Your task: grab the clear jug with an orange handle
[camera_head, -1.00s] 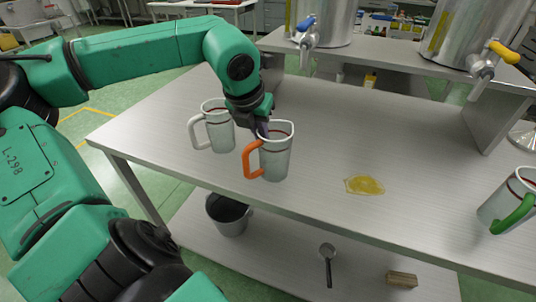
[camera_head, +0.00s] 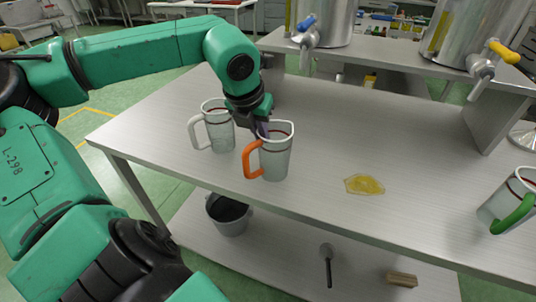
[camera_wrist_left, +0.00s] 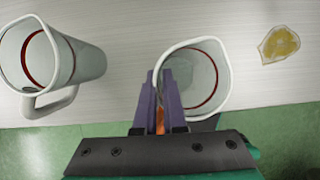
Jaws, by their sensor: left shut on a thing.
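The clear jug with an orange handle (camera_head: 277,158) stands upright on the metal table, near its front edge. Its orange handle (camera_head: 251,160) points left in the head view. In the wrist view the jug's open mouth (camera_wrist_left: 205,80) faces the camera. My left gripper (camera_head: 262,131) is at the jug's rim on the handle side, shut on the jug. Its purple fingers (camera_wrist_left: 165,103) hide part of the rim and most of the handle in the wrist view. My right gripper is not in view.
A jug with a white handle (camera_head: 219,127) stands close to the left. A jug with a green handle (camera_head: 513,203) is at the far right. A yellow puddle (camera_head: 364,184) lies on the table (camera_head: 330,140). Steel tanks (camera_head: 325,20) stand behind on a raised shelf.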

